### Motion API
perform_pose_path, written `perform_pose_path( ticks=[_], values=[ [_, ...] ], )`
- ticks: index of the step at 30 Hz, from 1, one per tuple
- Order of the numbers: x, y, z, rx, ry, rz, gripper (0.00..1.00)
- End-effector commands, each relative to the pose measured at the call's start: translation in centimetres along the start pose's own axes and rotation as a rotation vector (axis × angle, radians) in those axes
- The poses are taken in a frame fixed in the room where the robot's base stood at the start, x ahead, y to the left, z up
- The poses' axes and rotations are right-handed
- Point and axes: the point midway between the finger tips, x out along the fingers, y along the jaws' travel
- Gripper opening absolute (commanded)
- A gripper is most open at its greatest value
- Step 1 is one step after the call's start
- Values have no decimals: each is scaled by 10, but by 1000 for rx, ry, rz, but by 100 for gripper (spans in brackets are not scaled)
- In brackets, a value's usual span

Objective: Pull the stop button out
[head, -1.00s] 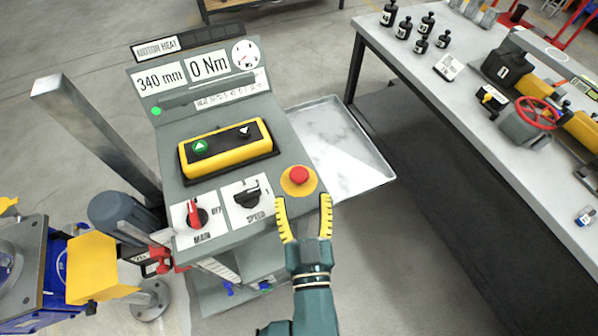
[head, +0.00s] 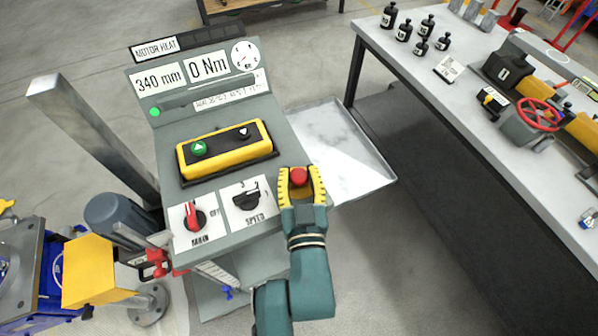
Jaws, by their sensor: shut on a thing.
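The stop button is a red mushroom knob (head: 299,176) on a round yellow base at the right front of the sloped grey control panel (head: 226,223). My gripper (head: 300,182) is at the button, with a yellow-padded finger on its left and another on its right. The fingers are shut on the red knob. The yellow base is mostly hidden by the fingers. I cannot tell how far the knob stands out of its base.
The speed knob (head: 249,197) is close left of my gripper, with the red main switch (head: 194,216) beyond it. A yellow pendant box (head: 224,148) sits above them. A grey tray (head: 345,150) juts out at the panel's right. A workbench (head: 450,95) stands farther right.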

Motion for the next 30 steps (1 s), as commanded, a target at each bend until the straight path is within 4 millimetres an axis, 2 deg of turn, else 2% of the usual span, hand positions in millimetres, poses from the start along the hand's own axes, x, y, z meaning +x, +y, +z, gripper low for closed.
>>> perform_pose_path(
  ticks=[7, 14, 21, 22, 26, 27, 30],
  values=[
    [0, 0, -1, 0, -1, 0, 0],
    [0, 0, -22, 0, 0, 0, 0],
    [0, 0, -21, 0, 7, 0, 0],
    [0, 0, -22, 0, 7, 0, 40],
    [0, 0, -21, 0, 6, 0, 64],
    [0, 0, -20, 0, 5, 0, 67],
    [0, 0, -20, 0, 3, 0, 67]
  ],
)
